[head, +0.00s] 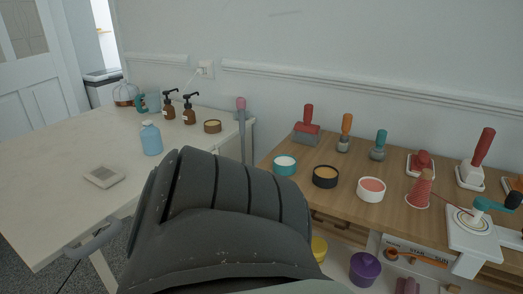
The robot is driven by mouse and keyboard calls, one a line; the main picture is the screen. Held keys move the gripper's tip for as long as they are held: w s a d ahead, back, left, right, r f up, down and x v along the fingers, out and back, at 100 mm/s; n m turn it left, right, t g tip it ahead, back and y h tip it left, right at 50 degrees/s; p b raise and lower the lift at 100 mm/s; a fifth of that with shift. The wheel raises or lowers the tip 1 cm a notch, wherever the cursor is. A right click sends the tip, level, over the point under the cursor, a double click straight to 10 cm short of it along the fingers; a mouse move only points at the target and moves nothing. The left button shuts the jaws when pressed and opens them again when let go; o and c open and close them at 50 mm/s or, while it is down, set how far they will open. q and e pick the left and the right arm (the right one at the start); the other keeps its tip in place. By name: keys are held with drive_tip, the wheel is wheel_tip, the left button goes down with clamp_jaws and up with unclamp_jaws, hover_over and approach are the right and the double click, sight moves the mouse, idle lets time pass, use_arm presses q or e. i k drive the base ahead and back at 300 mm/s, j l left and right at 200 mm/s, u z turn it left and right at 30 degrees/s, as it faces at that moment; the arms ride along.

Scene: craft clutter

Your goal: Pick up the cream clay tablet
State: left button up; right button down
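The cream clay tablet (104,176) is a small, flat, pale square with a greyer inset on top. It lies flat on the near part of the white table (65,217), at the left of the head view. Nothing touches or covers it. Neither of my grippers shows in this view. A large dark ribbed part, which looks like one of my arm links, fills the lower middle and hides part of the floor and the wooden table's near side.
A blue bottle (151,139) stands behind and right of the tablet. Brown pump bottles (189,115) and a small round tin (212,127) stand farther back. The wooden table (330,205) at right holds jars, stamps and a winder. The white table's left part is clear.

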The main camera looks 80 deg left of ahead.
sight(104, 175)
drive_tip(key=u, duration=3.7)
drive_tip(key=i+j+z, duration=0.2)
drive_tip(key=z, duration=0.3)
drive_tip(key=i+j+z, duration=0.1)
drive_tip(key=j+z, duration=0.35)
drive_tip(key=l, duration=0.1)
